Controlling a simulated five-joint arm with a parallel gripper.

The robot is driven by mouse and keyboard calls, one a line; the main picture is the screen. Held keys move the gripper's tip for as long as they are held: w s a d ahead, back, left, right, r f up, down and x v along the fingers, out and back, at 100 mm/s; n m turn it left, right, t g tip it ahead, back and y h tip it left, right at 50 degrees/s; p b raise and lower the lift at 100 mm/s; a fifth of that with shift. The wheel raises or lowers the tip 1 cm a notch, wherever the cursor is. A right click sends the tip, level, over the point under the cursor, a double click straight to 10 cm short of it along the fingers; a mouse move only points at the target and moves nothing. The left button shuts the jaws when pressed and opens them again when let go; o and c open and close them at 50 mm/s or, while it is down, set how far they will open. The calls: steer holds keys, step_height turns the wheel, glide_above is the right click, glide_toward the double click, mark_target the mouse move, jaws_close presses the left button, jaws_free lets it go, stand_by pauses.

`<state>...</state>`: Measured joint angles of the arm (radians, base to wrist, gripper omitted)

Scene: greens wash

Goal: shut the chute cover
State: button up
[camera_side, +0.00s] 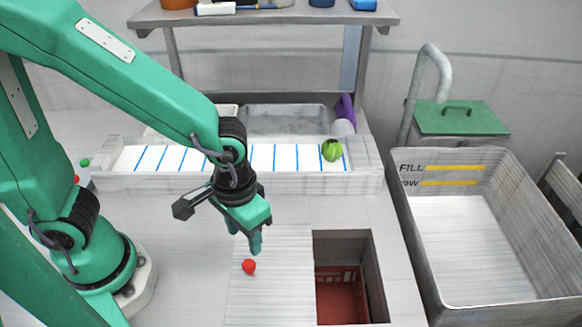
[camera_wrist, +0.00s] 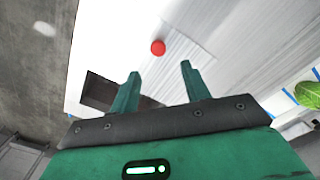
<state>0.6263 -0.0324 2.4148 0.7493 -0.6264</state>
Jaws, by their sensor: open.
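The chute opening (camera_side: 343,246) is a dark square hole in the worktop, uncovered, with a red crate (camera_side: 340,295) visible below. The pale chute cover (camera_side: 275,300) lies flat on the worktop to the left of the hole. Its red knob (camera_side: 249,267) stands on the cover's left part. My gripper (camera_side: 246,240) is open and empty, pointing down above and slightly behind the knob in the side view. In the wrist view the knob (camera_wrist: 158,47) appears just beyond and between the fingertips (camera_wrist: 160,69), apart from them. The dark opening (camera_wrist: 103,91) is partly hidden by the left finger.
A white trough (camera_side: 290,158) with blue lines runs behind, holding a green vegetable (camera_side: 331,150). A purple bottle (camera_side: 345,107) stands behind it. A large grey bin (camera_side: 540,270) marked FILL stands right, near a green-lidded box (camera_side: 462,119). A shelf (camera_side: 265,17) spans the back.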

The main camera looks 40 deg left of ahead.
mark_target(249, 264)
steer(key=shift+s+d+f, duration=0.1)
steer(key=shift+d+f, duration=0.1)
steer(key=shift+f, duration=0.15)
steer(key=shift+f, duration=3.75)
steer(key=shift+c, duration=0.5)
jaws_close()
